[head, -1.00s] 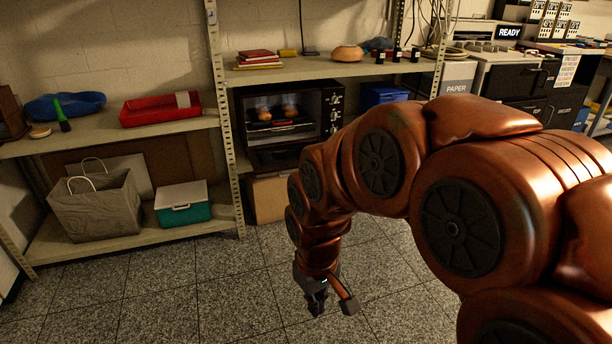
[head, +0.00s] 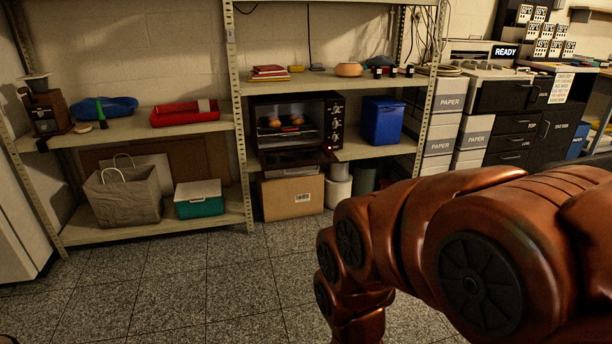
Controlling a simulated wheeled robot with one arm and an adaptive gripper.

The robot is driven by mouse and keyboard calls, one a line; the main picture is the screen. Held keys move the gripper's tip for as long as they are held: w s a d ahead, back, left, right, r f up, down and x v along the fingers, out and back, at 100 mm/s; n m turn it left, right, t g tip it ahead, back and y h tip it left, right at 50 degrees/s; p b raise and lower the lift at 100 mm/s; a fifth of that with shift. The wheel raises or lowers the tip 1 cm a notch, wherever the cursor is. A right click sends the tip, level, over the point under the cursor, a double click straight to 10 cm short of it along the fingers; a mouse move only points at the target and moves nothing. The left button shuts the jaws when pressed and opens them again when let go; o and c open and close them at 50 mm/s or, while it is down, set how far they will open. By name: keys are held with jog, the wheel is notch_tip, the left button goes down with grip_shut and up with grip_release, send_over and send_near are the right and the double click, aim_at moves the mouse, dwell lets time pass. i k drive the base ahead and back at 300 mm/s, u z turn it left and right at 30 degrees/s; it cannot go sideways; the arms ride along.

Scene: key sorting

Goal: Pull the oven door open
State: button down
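The black toaster oven (head: 339,122) stands on the middle shelf of the metal rack, with knobs down its right side and a small red light. Two round brown items (head: 286,121) show on a rack inside. A dark glassy panel (head: 296,158) sits low in front, below the opening; it looks like the door folded down, though its exact angle is hard to tell. My copper arm reaches down at the lower right, well short of the oven. My gripper is below the picture's bottom edge.
A blue bin (head: 382,120) stands right of the oven, and a cardboard box (head: 292,196) is beneath it. The tiled floor (head: 190,290) in front is clear.

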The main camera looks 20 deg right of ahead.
aim_at(300, 156)
jog(key=u, duration=0.45)
jog(key=i, duration=1.65)
jog(key=z, duration=0.55)
